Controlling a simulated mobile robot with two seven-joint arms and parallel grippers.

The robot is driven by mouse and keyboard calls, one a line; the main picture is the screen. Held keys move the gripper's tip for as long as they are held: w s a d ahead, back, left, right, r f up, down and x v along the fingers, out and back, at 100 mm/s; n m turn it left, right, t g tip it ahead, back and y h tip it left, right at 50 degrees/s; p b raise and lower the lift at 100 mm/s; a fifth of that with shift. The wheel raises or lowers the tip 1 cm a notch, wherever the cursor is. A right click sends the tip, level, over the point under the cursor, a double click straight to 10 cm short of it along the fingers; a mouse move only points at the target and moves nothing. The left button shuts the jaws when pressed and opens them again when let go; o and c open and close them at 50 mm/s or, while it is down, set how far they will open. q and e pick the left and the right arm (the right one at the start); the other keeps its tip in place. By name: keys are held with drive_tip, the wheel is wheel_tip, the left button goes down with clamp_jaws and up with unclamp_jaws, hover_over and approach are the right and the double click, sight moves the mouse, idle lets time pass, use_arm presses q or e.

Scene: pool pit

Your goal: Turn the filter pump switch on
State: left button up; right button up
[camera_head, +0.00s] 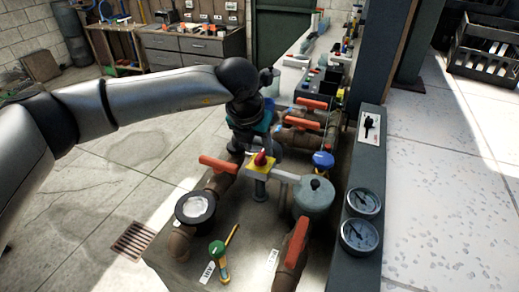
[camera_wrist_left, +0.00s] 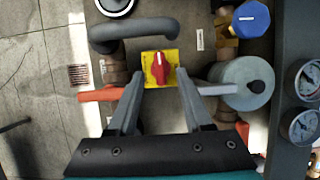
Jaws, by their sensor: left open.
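A red rotary knob (camera_head: 262,158) sits on a yellow square plate (camera_head: 251,171), on a post among the pipework. In the left wrist view the red knob (camera_wrist_left: 158,68) lies just beyond and between my fingertips, its white mark pointing up the picture. My left gripper (camera_wrist_left: 159,82) is open, one finger on each side of the knob; I cannot tell whether it touches. In the head view the left gripper (camera_head: 245,143) hangs behind the plate, its fingertips partly hidden. A black lever switch (camera_head: 369,126) is on a white plate on the grey column. My right gripper is not in view.
Orange-handled valves (camera_head: 218,164) and brown pipes surround the knob. A grey-green round tank (camera_head: 314,197) and a blue cap (camera_head: 323,159) stand right of it. Two gauges (camera_head: 360,236) are on the column.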

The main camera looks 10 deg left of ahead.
sight(260, 158)
use_arm(q)
drive_tip(key=shift+x, duration=1.4)
drive_tip(key=shift+c, duration=0.2)
clamp_jaws()
